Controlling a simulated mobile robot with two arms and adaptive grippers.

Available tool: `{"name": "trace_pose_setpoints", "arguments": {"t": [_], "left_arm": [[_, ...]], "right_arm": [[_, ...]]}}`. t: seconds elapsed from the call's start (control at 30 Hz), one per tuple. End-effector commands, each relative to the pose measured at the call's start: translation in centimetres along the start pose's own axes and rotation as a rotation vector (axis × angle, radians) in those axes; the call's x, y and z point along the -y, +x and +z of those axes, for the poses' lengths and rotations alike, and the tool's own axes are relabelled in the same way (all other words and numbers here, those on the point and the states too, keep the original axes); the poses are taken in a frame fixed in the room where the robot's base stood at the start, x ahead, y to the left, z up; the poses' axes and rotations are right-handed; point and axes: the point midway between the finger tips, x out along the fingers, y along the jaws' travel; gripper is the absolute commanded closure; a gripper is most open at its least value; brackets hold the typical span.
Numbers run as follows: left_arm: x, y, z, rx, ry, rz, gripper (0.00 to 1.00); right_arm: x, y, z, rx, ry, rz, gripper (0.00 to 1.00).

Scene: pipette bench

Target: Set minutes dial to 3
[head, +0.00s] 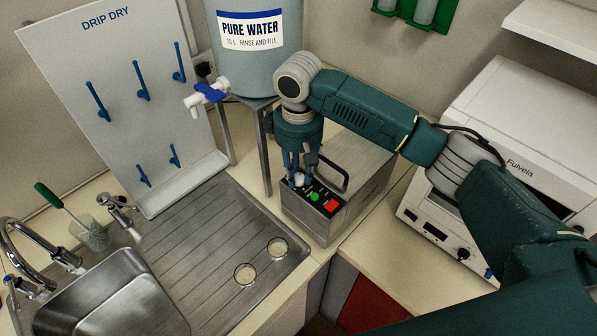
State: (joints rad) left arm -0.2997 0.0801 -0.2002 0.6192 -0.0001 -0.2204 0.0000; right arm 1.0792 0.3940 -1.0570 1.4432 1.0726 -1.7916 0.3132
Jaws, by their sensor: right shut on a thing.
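A steel box-shaped device (312,228) with a dark control panel stands on the counter in the middle of the head view. My right gripper (299,180) points down at the panel's left end and is shut on a pale knob (299,179), which I take to be the minutes dial. The fingers cover most of it, and its markings and setting cannot be read. My left gripper is not in view.
A Pure Water tank (245,70) on a metal stand is behind my right wrist. The sink (120,295) and draining board (215,250) with two small round dishes lie left. A white Fulvela oven (500,110) stands right. A black handle (335,172) rises from the device.

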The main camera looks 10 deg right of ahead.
Motion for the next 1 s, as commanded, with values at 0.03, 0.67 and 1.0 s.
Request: {"name": "trace_pose_setpoints", "arguments": {"t": [0.03, 0.67, 1.0], "left_arm": [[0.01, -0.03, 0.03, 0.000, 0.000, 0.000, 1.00], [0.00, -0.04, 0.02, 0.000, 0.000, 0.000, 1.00], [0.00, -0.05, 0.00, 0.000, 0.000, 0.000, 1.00]], "right_arm": [[-0.03, -0.18, -0.12, -0.004, 0.036, 0.001, 1.00], [-0.15, -0.28, -0.17, -0.007, 0.340, 0.002, 1.00], [-0.17, -0.32, -0.20, -0.008, 0.351, 0.002, 1.00]]}}
